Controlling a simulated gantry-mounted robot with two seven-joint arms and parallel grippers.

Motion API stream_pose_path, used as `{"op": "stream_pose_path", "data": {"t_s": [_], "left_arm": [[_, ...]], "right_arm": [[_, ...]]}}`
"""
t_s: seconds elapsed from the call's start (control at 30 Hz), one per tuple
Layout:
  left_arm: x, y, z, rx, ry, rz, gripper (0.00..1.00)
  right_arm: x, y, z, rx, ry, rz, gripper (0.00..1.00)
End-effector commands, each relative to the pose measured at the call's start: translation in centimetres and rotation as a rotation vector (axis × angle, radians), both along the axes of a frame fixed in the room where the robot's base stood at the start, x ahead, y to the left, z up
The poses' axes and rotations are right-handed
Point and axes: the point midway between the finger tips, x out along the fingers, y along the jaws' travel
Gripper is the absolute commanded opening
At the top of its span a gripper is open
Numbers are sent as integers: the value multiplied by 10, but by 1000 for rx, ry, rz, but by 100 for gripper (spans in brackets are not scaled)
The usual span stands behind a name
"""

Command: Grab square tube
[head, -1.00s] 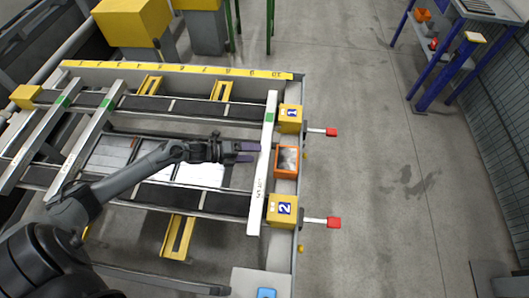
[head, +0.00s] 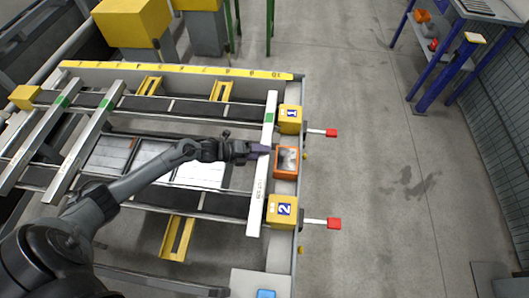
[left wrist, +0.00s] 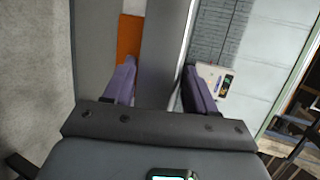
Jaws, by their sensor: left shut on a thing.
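A pale square tube (head: 258,195) with a green mark near its far end and printing near its near end lies across the rails at the table's right end. My left gripper (head: 262,149) reaches in from the left and is shut on this tube near its middle. In the left wrist view the tube (left wrist: 165,45) runs between the two purple fingers of the left gripper (left wrist: 160,84). The fingers hide a small part of it. My right gripper is not in view.
Two more tubes (head: 86,140) (head: 38,148) lie slanted across the rails at the left. Yellow blocks marked 1 (head: 290,119) and 2 (head: 282,211), with red-ended levers, stand just right of the held tube. An orange box (head: 286,161) sits between them.

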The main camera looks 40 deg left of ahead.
Motion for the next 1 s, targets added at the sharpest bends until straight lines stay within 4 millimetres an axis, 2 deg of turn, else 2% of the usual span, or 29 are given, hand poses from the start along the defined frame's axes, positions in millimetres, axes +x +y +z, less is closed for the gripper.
{"op": "stream_pose_path", "data": {"t_s": [0.03,0.17,0.2,0.77,1.0], "left_arm": [[0,0,1,-1,-2,-1,22],[0,0,1,-1,-2,-1,2],[0,0,1,-1,-2,-1,0],[-1,2,0,4,4,4,0],[0,2,17,4,2,3,0]], "right_arm": [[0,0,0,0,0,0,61],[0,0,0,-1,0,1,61],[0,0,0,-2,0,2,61],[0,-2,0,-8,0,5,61],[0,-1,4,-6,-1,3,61]]}}
